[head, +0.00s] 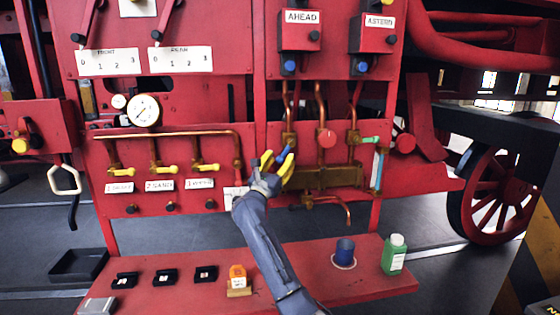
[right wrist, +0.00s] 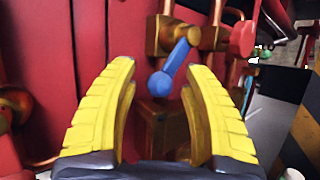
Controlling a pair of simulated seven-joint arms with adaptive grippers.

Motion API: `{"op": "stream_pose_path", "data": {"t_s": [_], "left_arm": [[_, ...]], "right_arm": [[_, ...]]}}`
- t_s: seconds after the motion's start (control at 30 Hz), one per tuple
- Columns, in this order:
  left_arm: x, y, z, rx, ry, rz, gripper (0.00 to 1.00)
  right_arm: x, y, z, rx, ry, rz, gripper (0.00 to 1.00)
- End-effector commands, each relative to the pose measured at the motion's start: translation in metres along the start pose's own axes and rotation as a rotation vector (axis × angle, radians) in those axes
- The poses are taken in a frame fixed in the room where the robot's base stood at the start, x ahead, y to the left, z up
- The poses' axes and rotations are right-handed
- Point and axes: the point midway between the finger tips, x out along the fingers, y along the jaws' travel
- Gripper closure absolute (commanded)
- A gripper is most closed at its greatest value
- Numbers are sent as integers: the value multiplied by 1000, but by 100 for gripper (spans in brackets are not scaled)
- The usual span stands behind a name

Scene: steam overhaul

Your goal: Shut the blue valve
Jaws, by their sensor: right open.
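The blue valve has a blue lever handle (right wrist: 170,76) on a copper pipe fitting. In the right wrist view the lever slants from its upper right pivot down to a rounded knob at lower left. In the head view the blue lever (head: 283,153) shows between the fingers of my right gripper (head: 277,168). My right gripper (right wrist: 155,105) is open, with its yellow fingers either side of the line to the knob. The knob appears just beyond the fingertips, and I see no grip on it. My left gripper is not in view.
A red round valve knob (head: 327,138) sits right of the blue lever. A brass block (head: 335,177) lies below. Yellow levers (head: 207,167) line the left panel. A green bottle (head: 394,254) and blue cup (head: 344,250) stand on the red bench (head: 320,277).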

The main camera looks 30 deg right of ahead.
Motion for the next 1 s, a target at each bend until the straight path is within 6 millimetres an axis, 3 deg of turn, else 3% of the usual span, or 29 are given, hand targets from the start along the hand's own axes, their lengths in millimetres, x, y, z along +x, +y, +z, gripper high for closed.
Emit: {"op": "stream_pose_path", "data": {"t_s": [0.13,0.57,1.0], "left_arm": [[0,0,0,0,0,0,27],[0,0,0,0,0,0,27],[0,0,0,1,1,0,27]], "right_arm": [[0,0,0,0,0,0,51],[0,0,0,0,-1,1,100],[0,0,0,0,1,1,100]]}}
